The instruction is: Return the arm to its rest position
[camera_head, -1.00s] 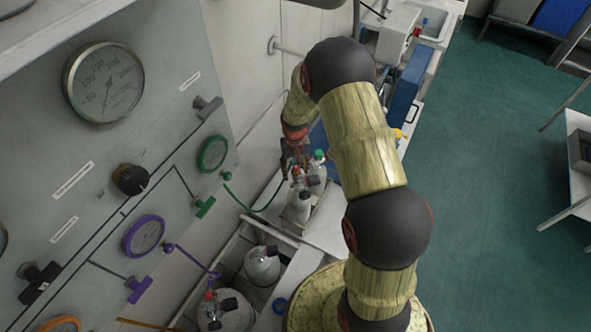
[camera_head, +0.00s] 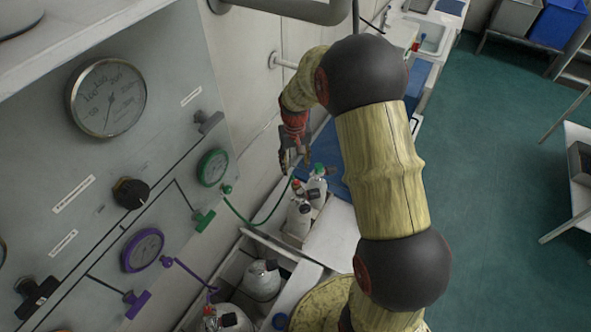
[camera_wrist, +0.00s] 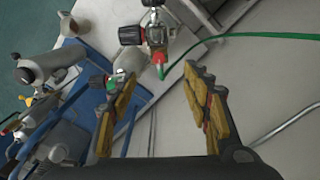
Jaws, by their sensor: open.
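My gripper (camera_head: 293,158) hangs at the end of my yellow arm, above the counter beside the wall. In the wrist view my gripper (camera_wrist: 160,110) is open, its two padded fingers spread with nothing between them. Gas bottles (camera_head: 299,215) with red and green tops stand below it in the head view. In the wrist view a valve with a red knob (camera_wrist: 157,37) and a green hose (camera_wrist: 240,36) lie beyond the fingertips, apart from them. The arm's upper links cover part of the counter.
The gauge panel (camera_head: 160,90) fills the left, with a green gauge (camera_head: 212,167) and a purple gauge (camera_head: 143,250). A green hose (camera_head: 262,222) runs from it to the bottles. A grey pipe (camera_head: 290,10) crosses the top. Open green floor (camera_head: 490,130) lies right.

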